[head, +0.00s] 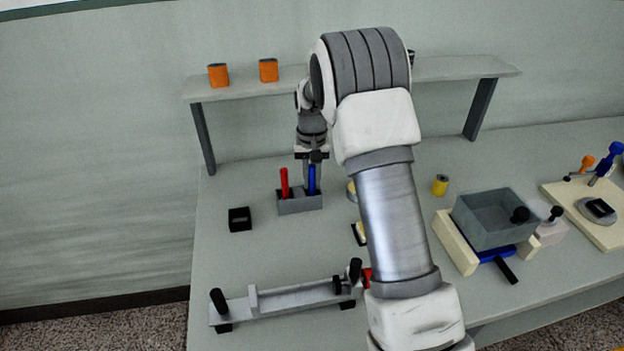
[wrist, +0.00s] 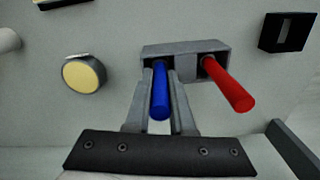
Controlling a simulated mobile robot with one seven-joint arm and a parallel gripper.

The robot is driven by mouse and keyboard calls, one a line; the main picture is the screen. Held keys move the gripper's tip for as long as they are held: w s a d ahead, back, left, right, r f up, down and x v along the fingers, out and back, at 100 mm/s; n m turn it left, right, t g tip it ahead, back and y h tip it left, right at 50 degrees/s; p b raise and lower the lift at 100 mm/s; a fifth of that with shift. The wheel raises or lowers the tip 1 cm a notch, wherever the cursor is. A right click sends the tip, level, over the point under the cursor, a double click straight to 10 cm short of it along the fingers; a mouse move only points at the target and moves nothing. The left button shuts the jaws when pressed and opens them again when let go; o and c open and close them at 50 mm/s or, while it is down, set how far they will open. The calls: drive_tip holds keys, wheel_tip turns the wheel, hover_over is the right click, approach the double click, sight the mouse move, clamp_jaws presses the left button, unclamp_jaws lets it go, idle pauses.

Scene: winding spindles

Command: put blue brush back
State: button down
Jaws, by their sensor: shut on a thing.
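The blue brush (head: 312,178) stands upright with its lower end in the right compartment of a grey holder (head: 300,204). The red brush (head: 284,183) stands in the left compartment. In the wrist view the blue brush (wrist: 161,92) is between the two fingers of my gripper (wrist: 162,105), and the holder (wrist: 185,50) is just beyond. My gripper (head: 312,164) is above the holder, shut on the blue brush handle. The red brush (wrist: 229,86) is beside my right finger in the wrist view, apart from it. The lower ends of both brushes are hidden inside the holder.
A black block (head: 239,219) lies left of the holder. A shelf (head: 450,68) with orange spools (head: 218,75) stands behind. A grey rail fixture (head: 290,298) is in front. A grey bin (head: 495,218) and yellow can (head: 440,185) are at right.

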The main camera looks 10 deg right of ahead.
drive_tip(key=c, duration=0.8)
unclamp_jaws()
wheel_tip(320, 180, up, 13)
drive_tip(key=shift+s+f+p, duration=0.1)
drive_tip(key=shift+f+p, duration=0.1)
drive_tip(key=shift+p, duration=0.35)
drive_tip(key=s+r+t, duration=0.3)
drive_tip(key=s+r, duration=0.9)
drive_tip(key=s, duration=0.3)
drive_tip(key=s+t, duration=0.1)
drive_tip(key=s, duration=0.5)
drive_tip(key=s+f+n, duration=0.1)
drive_tip(key=s, duration=0.5)
drive_tip(key=s+f+n+t, duration=0.1)
drive_tip(key=s, duration=0.5)
drive_tip(key=shift+s+f+t, duration=0.1)
drive_tip(key=shift+f+t, duration=0.15)
drive_tip(key=shift+t, duration=0.05)
